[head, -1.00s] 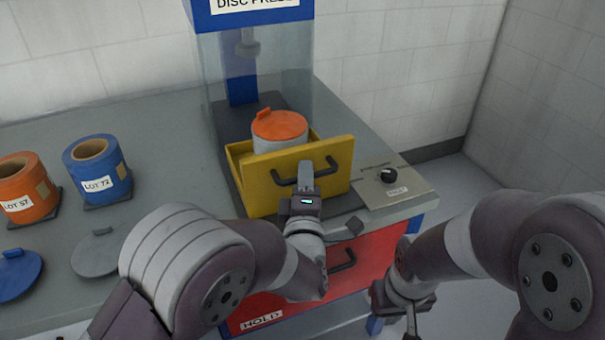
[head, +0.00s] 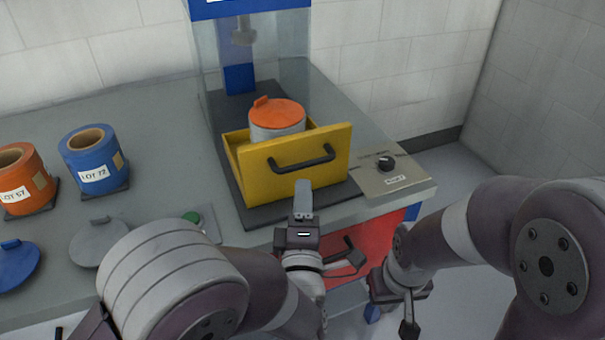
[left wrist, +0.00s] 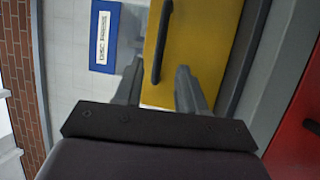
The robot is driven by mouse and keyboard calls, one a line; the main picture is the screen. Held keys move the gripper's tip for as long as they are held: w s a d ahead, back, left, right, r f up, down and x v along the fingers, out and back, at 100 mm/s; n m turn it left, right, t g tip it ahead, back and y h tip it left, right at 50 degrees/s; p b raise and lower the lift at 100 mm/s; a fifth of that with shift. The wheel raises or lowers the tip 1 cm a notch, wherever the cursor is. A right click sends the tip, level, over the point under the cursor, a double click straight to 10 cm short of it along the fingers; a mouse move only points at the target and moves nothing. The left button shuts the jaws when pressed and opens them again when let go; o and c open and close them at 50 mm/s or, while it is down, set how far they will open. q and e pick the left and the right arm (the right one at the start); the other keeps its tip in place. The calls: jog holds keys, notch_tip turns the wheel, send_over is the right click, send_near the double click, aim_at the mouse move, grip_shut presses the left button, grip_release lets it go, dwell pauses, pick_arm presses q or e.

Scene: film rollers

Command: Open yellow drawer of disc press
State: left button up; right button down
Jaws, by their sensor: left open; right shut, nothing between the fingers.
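The yellow drawer (head: 262,181) of the disc press (head: 203,70) stands pulled out in the head view, with a black bar handle (head: 300,160) on its front. A pale canister with an orange lid (head: 277,113) sits in it. My left gripper (head: 303,188) is in front of the drawer, below the handle and apart from it. In the left wrist view its fingers (left wrist: 158,85) are open, with the drawer front (left wrist: 205,45) and handle (left wrist: 160,40) beyond them. My right gripper (head: 408,325) is shut and empty at the lower right, away from the press.
A red drawer (head: 375,248) lies under the worktop, partly hidden by my left arm. A dial panel (head: 390,172) is right of the yellow drawer. Orange (head: 22,180) and blue (head: 92,160) rolls stand at left, near loose grey (head: 100,243) and blue (head: 18,265) lids.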

pick_arm(q)
jog(key=v, duration=0.4)
jog(key=shift+s, duration=0.2)
